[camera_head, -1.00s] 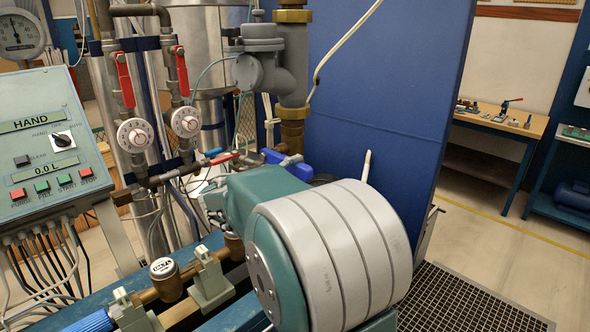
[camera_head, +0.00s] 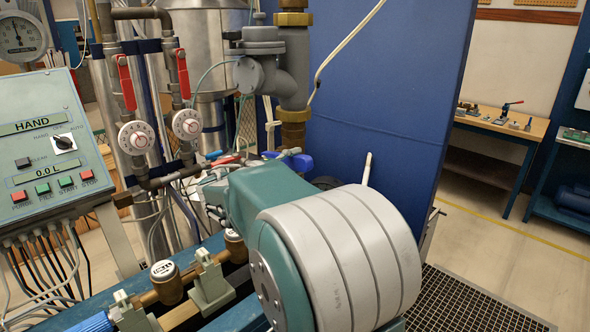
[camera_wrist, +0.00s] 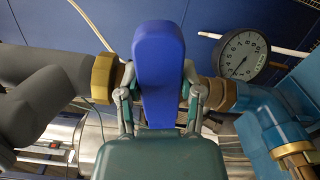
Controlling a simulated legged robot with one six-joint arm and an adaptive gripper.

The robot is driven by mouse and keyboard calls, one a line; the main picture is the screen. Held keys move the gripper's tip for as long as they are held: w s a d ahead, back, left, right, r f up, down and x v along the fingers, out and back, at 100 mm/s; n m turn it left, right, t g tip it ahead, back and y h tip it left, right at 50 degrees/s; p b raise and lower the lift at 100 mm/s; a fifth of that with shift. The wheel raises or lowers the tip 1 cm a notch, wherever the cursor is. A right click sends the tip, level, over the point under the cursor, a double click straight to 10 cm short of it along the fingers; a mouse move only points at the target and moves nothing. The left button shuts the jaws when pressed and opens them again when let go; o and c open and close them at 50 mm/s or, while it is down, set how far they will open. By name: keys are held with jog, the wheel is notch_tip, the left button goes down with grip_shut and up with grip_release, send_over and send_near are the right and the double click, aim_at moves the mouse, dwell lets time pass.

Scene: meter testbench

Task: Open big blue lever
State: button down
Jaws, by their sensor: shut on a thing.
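The big blue lever (camera_wrist: 158,48) stands upright in the middle of the wrist view, in front of a horizontal pipe. My gripper (camera_wrist: 160,76) has one finger on each side of it and is shut on its lower part. In the head view, a small part of the blue lever (camera_head: 301,162) shows beyond my teal and white arm, below a thick grey vertical pipe. The arm hides my gripper there. The lever's lower end is hidden behind my gripper's body in the wrist view.
In the wrist view, a brass nut (camera_wrist: 104,78) on a grey pipe lies left of the lever, and a round gauge (camera_wrist: 242,55) and a blue fitting (camera_wrist: 268,122) lie right. In the head view, a control panel (camera_head: 45,140) and red-handled valves (camera_head: 126,83) stand left; a blue wall (camera_head: 390,90) rises behind.

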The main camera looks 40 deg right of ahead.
jog(key=r+n, duration=0.1)
jog(key=w+r+n, duration=0.1)
jog(key=r+n, duration=0.1)
jog(key=shift+w+r+n, duration=0.1)
jog(key=shift+w+n, duration=0.1)
jog(key=shift+n, duration=0.1)
jog(key=r+n, duration=0.1)
jog(key=w+n, duration=0.1)
jog(key=shift+w+a+r+n, duration=0.1)
jog(key=shift+w+r+n, duration=0.15)
jog(key=shift+r+n, duration=0.15)
jog(key=shift+w+r+n, duration=0.5)
jog(key=shift+w+n, duration=0.15)
jog(key=shift+n, duration=0.25)
jog(key=w+n, duration=0.1)
jog(key=w+r+n, duration=0.1)
jog(key=n, duration=0.1)
jog(key=shift+w+a+r, duration=0.15)
jog(key=shift+w+a, duration=0.05)
jog(key=shift+w, duration=0.15)
jog(key=shift+w+a+r+n, duration=0.1)
jog(key=shift+w+r+n, duration=0.1)
jog(key=shift+w+n, duration=1.55)
jog(key=shift+s+n, duration=0.25)
jog(key=shift+n, duration=0.1)
jog(key=shift+c, duration=1.2)
grip_release()
jog(key=shift+w, duration=0.1)
